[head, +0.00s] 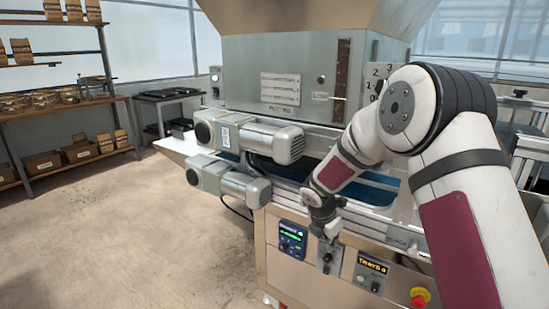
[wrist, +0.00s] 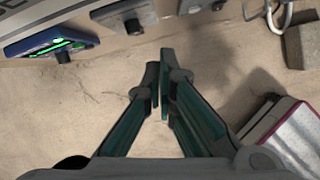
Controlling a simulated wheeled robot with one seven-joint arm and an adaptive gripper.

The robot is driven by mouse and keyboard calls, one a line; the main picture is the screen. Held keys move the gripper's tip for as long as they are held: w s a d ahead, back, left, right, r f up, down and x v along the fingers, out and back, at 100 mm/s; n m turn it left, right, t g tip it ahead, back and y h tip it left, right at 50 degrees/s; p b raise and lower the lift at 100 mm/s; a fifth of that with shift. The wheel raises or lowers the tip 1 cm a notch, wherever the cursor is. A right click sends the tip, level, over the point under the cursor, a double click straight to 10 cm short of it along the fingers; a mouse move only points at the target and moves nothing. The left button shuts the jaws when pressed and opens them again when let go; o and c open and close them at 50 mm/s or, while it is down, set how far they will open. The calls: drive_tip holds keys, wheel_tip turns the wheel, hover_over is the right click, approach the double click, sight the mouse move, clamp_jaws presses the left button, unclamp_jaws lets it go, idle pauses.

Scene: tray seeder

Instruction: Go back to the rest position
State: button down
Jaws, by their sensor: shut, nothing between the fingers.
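My gripper (head: 325,258) hangs in front of the tray seeder's front panel (head: 345,275) in the head view, pointing down, between the blue-lit controller (head: 292,238) and the tray counter display (head: 371,270). In the wrist view my gripper (wrist: 160,85) has its two fingers together and holds nothing. The floor lies beyond the fingertips, and the controller (wrist: 50,42) shows at the upper left. In the head view my gripper overlaps a small panel switch plate, and I cannot tell whether they touch.
Two grey motors (head: 265,140) stick out from the seeder's left side. A red and yellow emergency stop (head: 420,297) sits low on the panel at right. Shelves (head: 62,115) with boxes stand at far left. The floor (head: 130,230) at left is clear.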

drive_tip(key=s+d+r+m+g, duration=0.1)
drive_tip(key=s+d+r+m, duration=0.2)
drive_tip(key=s+r+m, duration=0.5)
drive_tip(key=s+d+r+m, duration=0.3)
drive_tip(key=s+r+m, duration=0.2)
drive_tip(key=s+r, duration=0.8)
drive_tip(key=s+a+r+m+g+y, duration=0.15)
drive_tip(key=s+m, duration=0.45)
drive_tip(key=s, duration=0.8)
drive_tip(key=s+a+m+y, duration=0.25)
drive_tip(key=s+m, duration=0.45)
drive_tip(key=s, duration=0.7)
wheel_tip(320, 180, up, 22)
drive_tip(key=t+p, duration=0.3)
drive_tip(key=p, duration=1.7)
drive_tip(key=shift+w+a+n+h, duration=0.25)
drive_tip(key=shift+w+n+h, duration=0.05)
drive_tip(key=shift+h, duration=0.1)
drive_tip(key=shift+w+f+t, duration=0.15)
drive_tip(key=shift+t, duration=0.1)
